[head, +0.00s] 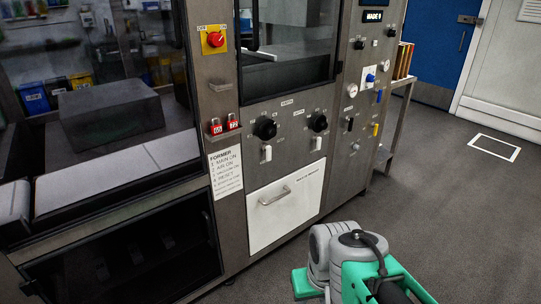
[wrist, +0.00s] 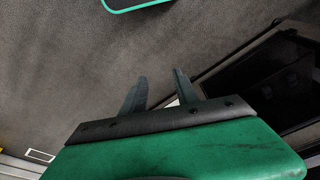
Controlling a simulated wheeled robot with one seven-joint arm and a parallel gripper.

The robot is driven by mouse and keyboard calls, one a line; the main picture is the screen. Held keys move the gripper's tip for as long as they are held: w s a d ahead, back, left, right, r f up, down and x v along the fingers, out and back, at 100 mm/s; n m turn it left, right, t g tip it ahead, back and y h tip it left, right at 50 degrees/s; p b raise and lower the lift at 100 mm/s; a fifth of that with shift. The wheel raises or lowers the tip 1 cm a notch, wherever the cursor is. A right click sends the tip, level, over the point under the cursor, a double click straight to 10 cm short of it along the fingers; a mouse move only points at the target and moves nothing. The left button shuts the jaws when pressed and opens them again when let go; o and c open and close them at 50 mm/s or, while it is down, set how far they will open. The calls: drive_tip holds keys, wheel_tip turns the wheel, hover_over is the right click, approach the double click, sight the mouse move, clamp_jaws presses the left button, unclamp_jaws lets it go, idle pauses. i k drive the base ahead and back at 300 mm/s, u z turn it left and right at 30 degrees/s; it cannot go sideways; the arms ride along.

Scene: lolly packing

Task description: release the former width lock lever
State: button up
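The steel machine front carries two black dials, a left one (head: 265,128) and a right one (head: 318,122). A white lever hangs below each: a left lever (head: 266,153) and a right lever (head: 316,143). Both point about straight down. The small labels are unreadable, so I cannot tell which is the width lock lever. My gripper (wrist: 159,76) shows in the wrist view with its two dark fingers apart and nothing between them. It faces grey floor and is away from the levers. The head view shows my arm low in front of the machine, but not the fingertips.
A white drawer front with a handle (head: 274,196) is below the levers. Two red padlocks (head: 224,126) hang to the left above a FORMER instruction sheet (head: 225,171). A red and yellow switch (head: 214,40) is higher up. The grey floor (head: 430,200) at right is clear.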

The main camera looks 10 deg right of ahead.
sight(268, 148)
drive_tip(key=u, duration=0.8)
drive_tip(key=i, duration=0.85)
drive_tip(key=u, duration=0.15)
